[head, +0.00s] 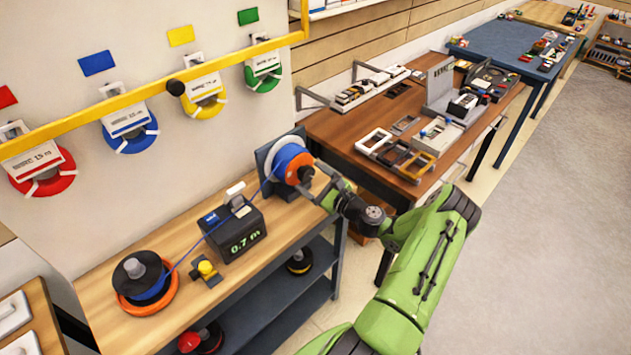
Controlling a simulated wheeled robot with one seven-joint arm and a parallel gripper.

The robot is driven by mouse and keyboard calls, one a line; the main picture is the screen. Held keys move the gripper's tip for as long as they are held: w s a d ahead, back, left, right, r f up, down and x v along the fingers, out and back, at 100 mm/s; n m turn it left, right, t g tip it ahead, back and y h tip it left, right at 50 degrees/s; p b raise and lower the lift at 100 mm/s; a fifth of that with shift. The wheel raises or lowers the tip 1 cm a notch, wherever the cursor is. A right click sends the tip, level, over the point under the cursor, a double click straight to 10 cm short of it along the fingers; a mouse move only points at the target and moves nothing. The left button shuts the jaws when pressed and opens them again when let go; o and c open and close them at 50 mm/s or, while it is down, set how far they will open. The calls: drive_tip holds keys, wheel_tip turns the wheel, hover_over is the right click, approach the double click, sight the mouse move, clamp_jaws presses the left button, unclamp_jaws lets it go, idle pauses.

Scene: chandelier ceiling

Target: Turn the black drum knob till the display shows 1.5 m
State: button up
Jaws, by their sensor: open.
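The display box (232,232) stands on the wooden bench and reads 0.7 m in green. To its right, a blue-wound drum (290,158) faces forward in a dark upright stand. A small dark part at the drum's front, apparently the black knob (306,173), is largely hidden by my gripper. My gripper (313,183) is open at the drum's front. I cannot tell whether its fingers are around the knob or touching it. A blue wire (196,243) runs from an orange-rimmed reel (153,295) at the left past the display box toward the drum.
A black cap (134,268) tops the left reel. A small yellow part (206,269) lies near the display box. Colored wire coils hang from a yellow rail (150,92) on the wall. A brown table (338,128) with trays stands at the right. Grey floor (530,230) there is clear.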

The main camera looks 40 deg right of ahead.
drive_tip(key=s, duration=1.5)
drive_tip(key=shift+s+d, duration=0.2)
drive_tip(key=shift+s, duration=0.2)
